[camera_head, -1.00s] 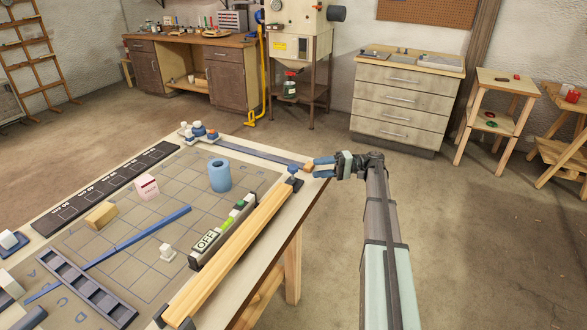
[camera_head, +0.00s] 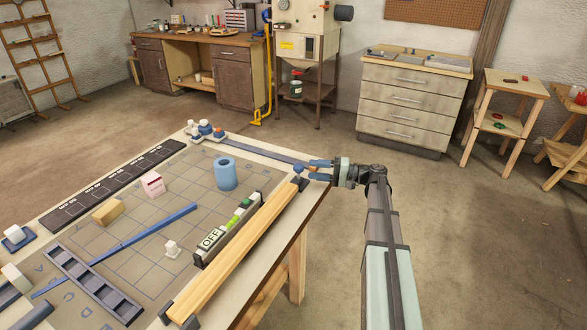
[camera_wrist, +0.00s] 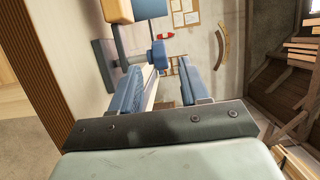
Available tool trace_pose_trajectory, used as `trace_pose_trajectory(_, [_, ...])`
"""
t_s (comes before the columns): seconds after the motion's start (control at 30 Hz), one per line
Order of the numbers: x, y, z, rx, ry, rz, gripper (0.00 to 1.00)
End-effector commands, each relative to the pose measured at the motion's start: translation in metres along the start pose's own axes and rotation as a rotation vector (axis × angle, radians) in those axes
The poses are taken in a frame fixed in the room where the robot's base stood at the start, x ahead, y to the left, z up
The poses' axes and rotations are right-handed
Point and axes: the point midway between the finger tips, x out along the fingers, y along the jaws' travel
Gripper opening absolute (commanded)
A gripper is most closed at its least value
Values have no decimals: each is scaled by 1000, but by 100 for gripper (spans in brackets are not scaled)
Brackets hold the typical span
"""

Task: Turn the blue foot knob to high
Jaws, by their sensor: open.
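The blue foot knob (camera_head: 298,169) is small and sits at the far right end of the wooden lath (camera_head: 240,250), near the table's right corner. In the wrist view a blue knob (camera_wrist: 158,52) on a thin stem shows just beyond the fingertips, closer to the left finger. My gripper (camera_head: 309,170) is open, with its blue fingers pointing left at the knob. In the wrist view my gripper (camera_wrist: 169,66) has nothing between its fingers. I cannot tell whether a finger touches the knob. A display (camera_head: 211,238) beside the lath reads OFF.
A slotted grey tray (camera_head: 95,285) is at the front left.

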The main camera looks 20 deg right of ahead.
Motion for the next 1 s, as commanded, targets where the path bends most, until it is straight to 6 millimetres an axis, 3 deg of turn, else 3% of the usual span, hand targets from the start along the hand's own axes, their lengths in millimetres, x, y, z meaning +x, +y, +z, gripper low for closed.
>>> trace_pose_trajectory(0.3, [54, 0, 0, 0, -2, 0, 45])
trace_pose_trajectory(0.5, [75, 0, 0, 0, -1, -1, 45])
trace_pose_trajectory(0.97, [82, 0, 0, 0, 0, -1, 45])
trace_pose_trajectory(1.0, [82, 0, 0, 0, 0, -1, 42])
